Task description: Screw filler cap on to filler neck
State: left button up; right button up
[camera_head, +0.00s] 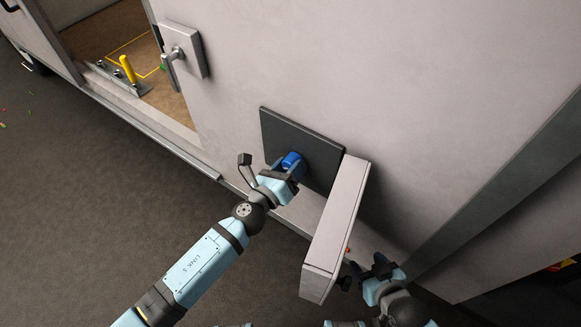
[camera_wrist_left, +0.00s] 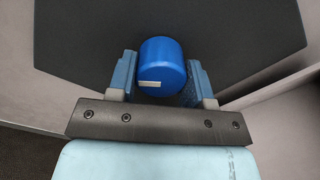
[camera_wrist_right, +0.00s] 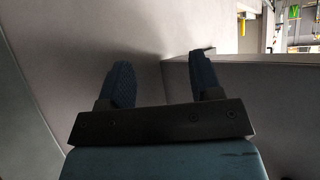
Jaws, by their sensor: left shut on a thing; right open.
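The blue filler cap (camera_head: 292,161) is at the dark square recess panel (camera_head: 322,160) in the van's side. My left gripper (camera_head: 286,170) is shut on the cap. In the left wrist view the cap (camera_wrist_left: 162,66) sits between the two fingers (camera_wrist_left: 160,82), with a small white mark on its lower edge. The filler neck is hidden behind the cap, so I cannot tell how far the cap is seated. My right gripper (camera_head: 368,270) is open and empty beside the open filler door (camera_head: 335,230). Its spread fingers also show in the right wrist view (camera_wrist_right: 160,85).
The filler door stands out from the panel, between my two arms. A handle (camera_head: 175,54) is on the van wall at upper left, beside an open doorway with a yellow lever (camera_head: 128,70).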

pick_arm(q)
jog(key=m, duration=0.3)
jog(key=shift+r, duration=0.1)
jog(key=m, duration=0.2)
jog(key=shift+m+p, duration=0.3)
jog(key=shift+p, duration=0.05)
jog(key=shift+w+a+m+p, duration=0.15)
jog(key=shift+m+p, duration=0.3)
jog(key=shift+m, duration=1.65)
jog(key=shift+m+p, duration=0.75)
jog(key=shift+m, duration=0.35)
